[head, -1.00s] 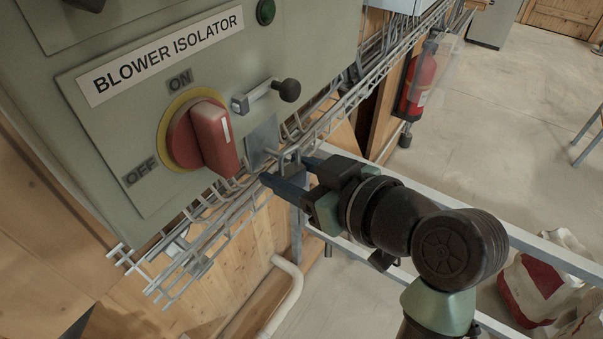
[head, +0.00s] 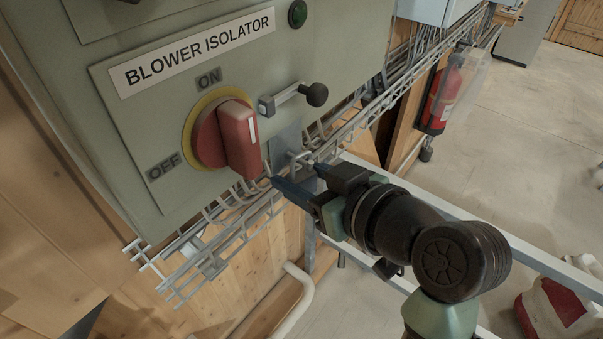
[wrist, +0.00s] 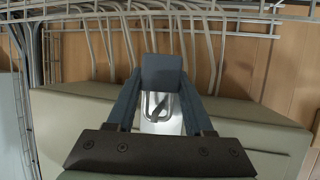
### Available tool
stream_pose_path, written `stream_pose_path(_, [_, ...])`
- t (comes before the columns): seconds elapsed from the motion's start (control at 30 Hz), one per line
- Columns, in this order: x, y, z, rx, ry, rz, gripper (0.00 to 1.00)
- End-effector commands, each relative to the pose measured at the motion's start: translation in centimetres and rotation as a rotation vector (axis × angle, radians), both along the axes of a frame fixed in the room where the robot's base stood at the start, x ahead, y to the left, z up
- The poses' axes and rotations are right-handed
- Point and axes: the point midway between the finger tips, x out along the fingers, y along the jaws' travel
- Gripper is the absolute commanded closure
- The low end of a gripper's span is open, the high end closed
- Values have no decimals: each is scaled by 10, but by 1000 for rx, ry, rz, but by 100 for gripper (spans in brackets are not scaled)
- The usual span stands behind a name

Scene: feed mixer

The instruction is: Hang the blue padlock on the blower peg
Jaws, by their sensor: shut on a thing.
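The blue padlock (wrist: 162,73) shows in the wrist view as a dark slate-blue block between my fingertips, with a dark loop below it in front of a silver plate (wrist: 174,126). My gripper (head: 295,176) is shut on the padlock; it also shows in the wrist view (wrist: 161,85). In the head view the padlock is hard to tell from the blue fingers. The peg plate (head: 286,143) hangs below the isolator panel, with a small metal peg (head: 300,157) at the fingertips. I cannot tell whether the shackle is around the peg.
The red isolator switch (head: 238,140) stands out just left of my fingertips. A black-knobbed handle (head: 314,95) is above them. A wire cable tray (head: 235,240) runs behind and below. A pale rail (head: 540,262) passes behind my arm.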

Motion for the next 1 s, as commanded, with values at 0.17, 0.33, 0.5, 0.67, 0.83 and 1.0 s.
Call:
stream_pose_path(0.17, [0, 0, 0, 1, -1, 0, 34])
stream_pose_path(0.33, [0, 0, 0, 0, 0, 0, 13])
stream_pose_path(0.5, [0, 0, 0, -1, 1, 0, 13])
stream_pose_path(0.67, [-4, -4, 1, 0, 0, -1, 13])
stream_pose_path(0.83, [-23, -21, 10, -3, -6, -5, 13])
stream_pose_path(1.0, [-51, -44, 26, -3, -7, -6, 13])
